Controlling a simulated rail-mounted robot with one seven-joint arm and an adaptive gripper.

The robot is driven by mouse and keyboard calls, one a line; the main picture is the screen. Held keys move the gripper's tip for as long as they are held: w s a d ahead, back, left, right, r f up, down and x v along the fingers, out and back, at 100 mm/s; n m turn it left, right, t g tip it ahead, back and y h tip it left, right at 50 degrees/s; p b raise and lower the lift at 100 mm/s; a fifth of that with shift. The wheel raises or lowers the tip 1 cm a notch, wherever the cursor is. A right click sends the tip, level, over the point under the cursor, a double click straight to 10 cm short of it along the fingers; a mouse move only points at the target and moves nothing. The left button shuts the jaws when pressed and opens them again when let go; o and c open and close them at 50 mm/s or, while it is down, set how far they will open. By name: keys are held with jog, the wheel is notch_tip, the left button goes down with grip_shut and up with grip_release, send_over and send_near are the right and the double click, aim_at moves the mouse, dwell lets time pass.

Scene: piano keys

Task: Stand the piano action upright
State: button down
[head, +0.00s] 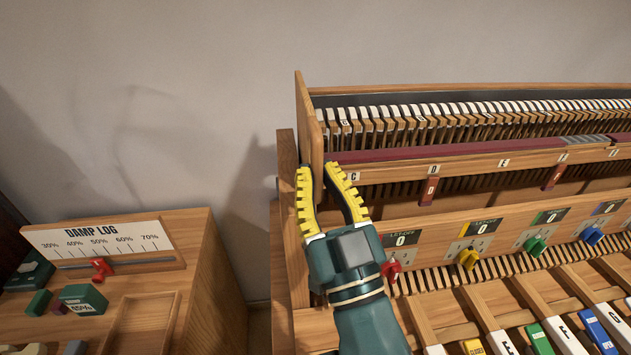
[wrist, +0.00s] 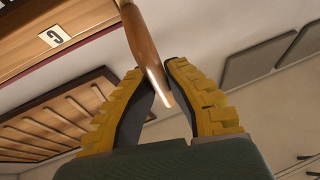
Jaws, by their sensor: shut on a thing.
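The piano action (head: 440,157) is a long wooden frame with a row of white-topped hammers (head: 480,108) and a dark red rail. It sits behind the keys in the head view and runs off the right edge. Its left end board (head: 309,118) looks tilted; I cannot tell how far from upright. My gripper (head: 318,166), with yellow ribbed fingers, is at the lower part of this board. In the wrist view the fingertips (wrist: 158,72) are closed on the narrow wooden board (wrist: 144,42) between them.
Red, yellow, green and blue knobs (head: 468,258) line the panel below the action. Labelled keys (head: 565,336) lie in front. A wooden cabinet with a damp log scale (head: 100,241) and small boxes (head: 83,298) stands at left. A gap separates it from the piano.

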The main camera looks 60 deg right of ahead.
jog(key=shift+f, duration=0.2)
dwell(0.3)
jog(key=c, duration=1)
grip_release()
jog(key=shift+a, duration=0.1)
jog(key=shift+c, duration=0.2)
jog(key=shift+s, duration=0.1)
jog(key=v, duration=1.2)
